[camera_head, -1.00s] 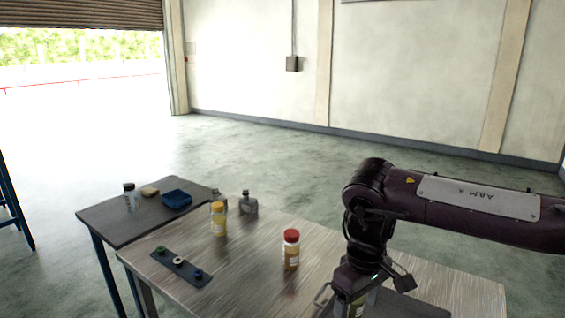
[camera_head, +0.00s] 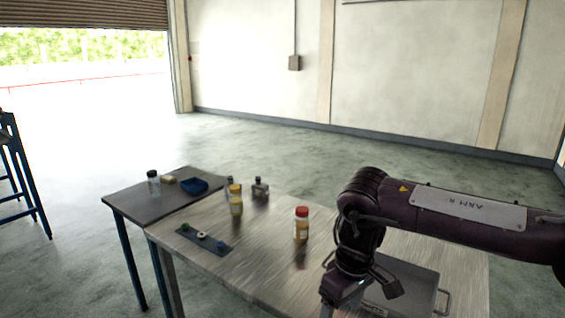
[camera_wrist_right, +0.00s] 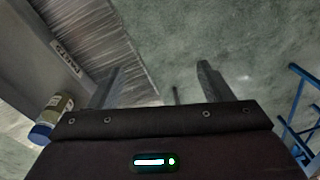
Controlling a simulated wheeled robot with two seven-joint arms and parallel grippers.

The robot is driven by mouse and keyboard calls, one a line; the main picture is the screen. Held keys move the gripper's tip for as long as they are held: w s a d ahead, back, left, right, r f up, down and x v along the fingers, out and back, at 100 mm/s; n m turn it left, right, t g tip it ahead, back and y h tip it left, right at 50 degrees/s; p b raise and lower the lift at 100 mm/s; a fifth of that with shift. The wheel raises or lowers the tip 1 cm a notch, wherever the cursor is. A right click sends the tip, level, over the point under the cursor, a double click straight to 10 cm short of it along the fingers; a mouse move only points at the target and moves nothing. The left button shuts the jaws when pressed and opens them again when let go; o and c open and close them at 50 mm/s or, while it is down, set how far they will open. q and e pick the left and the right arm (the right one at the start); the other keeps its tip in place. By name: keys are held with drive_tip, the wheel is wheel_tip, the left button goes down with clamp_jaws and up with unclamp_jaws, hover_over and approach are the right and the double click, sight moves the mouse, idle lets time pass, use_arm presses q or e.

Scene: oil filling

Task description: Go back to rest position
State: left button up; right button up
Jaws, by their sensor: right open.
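My right arm reaches in from the right in the head view, its wrist low over the table's front edge. In the right wrist view my right gripper (camera_wrist_right: 158,85) is open, with nothing between its two fingers. A jar with a blue lid (camera_wrist_right: 50,118) is left of the fingers, apart from them, beside a grey labelled tray (camera_wrist_right: 38,40). In the head view the metal tray (camera_head: 412,285) lies on the table, partly hidden behind my right wrist. My left gripper is not in view.
A red-capped bottle (camera_head: 301,224) and a yellow-capped bottle (camera_head: 235,200) stand on the metal table (camera_head: 265,255). A dark strip with caps (camera_head: 203,238) lies at the left. A darker side table (camera_head: 140,205) holds a blue tray (camera_head: 194,185). The floor beyond is clear.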

drive_tip(key=w+a+f+n+t+y, duration=0.15)
drive_tip(key=a+f+y, duration=0.25)
drive_tip(key=a+f, duration=0.4)
drive_tip(key=w+a+f+n+y, duration=0.25)
drive_tip(key=a+f+y, duration=0.3)
drive_tip(key=a, duration=0.55)
drive_tip(key=d+f+m+t+h, duration=0.1)
drive_tip(key=d+f+m+t, duration=0.15)
drive_tip(key=f, duration=0.65)
drive_tip(key=d+f+m+t, duration=0.2)
drive_tip(key=d+f+m, duration=0.1)
drive_tip(key=f, duration=0.6)
drive_tip(key=s+d+f+m+h, duration=0.1)
drive_tip(key=s+d+f+h, duration=0.2)
drive_tip(key=s+d+f, duration=0.55)
drive_tip(key=s+d+f+m+h, duration=0.25)
drive_tip(key=s+d+f, duration=0.25)
drive_tip(key=s+f, duration=0.65)
drive_tip(key=s+d+f+g+h, duration=0.1)
drive_tip(key=s+d+f, duration=0.2)
drive_tip(key=s, duration=0.6)
drive_tip(key=s+d+f+g+h, duration=0.1)
drive_tip(key=s+d+f, duration=0.3)
drive_tip(key=s, duration=0.5)
drive_tip(key=s+d+f+g+h, duration=0.2)
drive_tip(key=s+d+f+g, duration=0.1)
drive_tip(key=s, duration=0.5)
drive_tip(key=shift+s+d+f, duration=0.35)
drive_tip(key=shift+s+d, duration=0.05)
drive_tip(key=shift+d, duration=0.3)
